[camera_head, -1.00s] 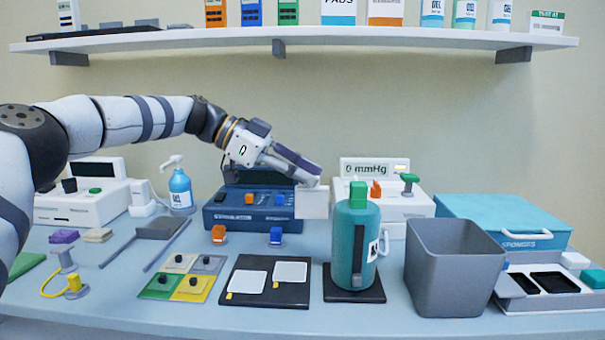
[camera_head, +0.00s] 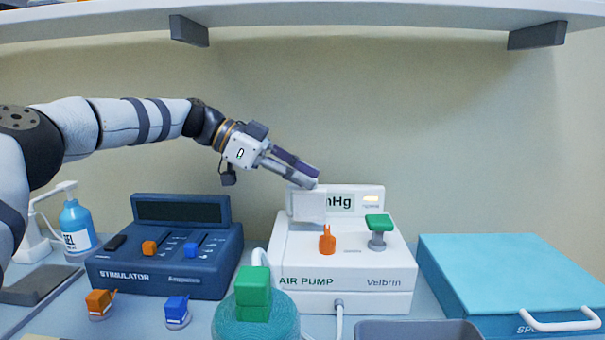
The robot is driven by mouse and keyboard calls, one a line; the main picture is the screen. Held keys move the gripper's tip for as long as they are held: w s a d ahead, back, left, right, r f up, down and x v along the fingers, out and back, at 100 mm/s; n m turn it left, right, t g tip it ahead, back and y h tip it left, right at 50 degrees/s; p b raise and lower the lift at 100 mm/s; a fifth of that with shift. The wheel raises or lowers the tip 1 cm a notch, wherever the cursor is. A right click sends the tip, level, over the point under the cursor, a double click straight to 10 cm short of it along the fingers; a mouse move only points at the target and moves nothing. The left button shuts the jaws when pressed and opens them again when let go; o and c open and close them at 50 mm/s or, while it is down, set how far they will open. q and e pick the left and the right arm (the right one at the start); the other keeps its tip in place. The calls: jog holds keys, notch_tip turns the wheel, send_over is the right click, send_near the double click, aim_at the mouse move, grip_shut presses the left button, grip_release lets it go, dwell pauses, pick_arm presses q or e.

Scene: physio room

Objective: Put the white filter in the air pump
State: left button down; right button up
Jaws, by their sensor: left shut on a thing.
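My left gripper (camera_head: 312,179) is shut on the white filter (camera_head: 308,207), a small pale block hanging below the fingertips. The filter is in front of or above the left part of the air pump (camera_head: 350,275) and covers part of its display; I cannot tell whether they touch. The air pump is a white box labelled AIR PUMP, with an orange lever (camera_head: 327,240) and a green T-shaped knob (camera_head: 378,231) on top. Any slot for the filter is not visible. My right gripper is not in view.
A blue stimulator (camera_head: 170,247) stands left of the pump. A green-capped teal bottle (camera_head: 254,318) stands in front. A teal sponge box (camera_head: 510,278) is at right, a grey bin (camera_head: 418,329) at front. A shelf (camera_head: 360,14) hangs above.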

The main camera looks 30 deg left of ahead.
aim_at(299, 220)
pick_arm(q)
jog(key=shift+s+f+b, duration=0.1)
jog(key=shift+f+b, duration=0.25)
jog(key=shift+f, duration=2.55)
jog(key=shift+a, duration=0.15)
jog(key=shift+f, duration=0.4)
jog(key=c, duration=1.6)
grip_release()
jog(key=shift+o, duration=0.2)
jog(key=v, duration=1.2)
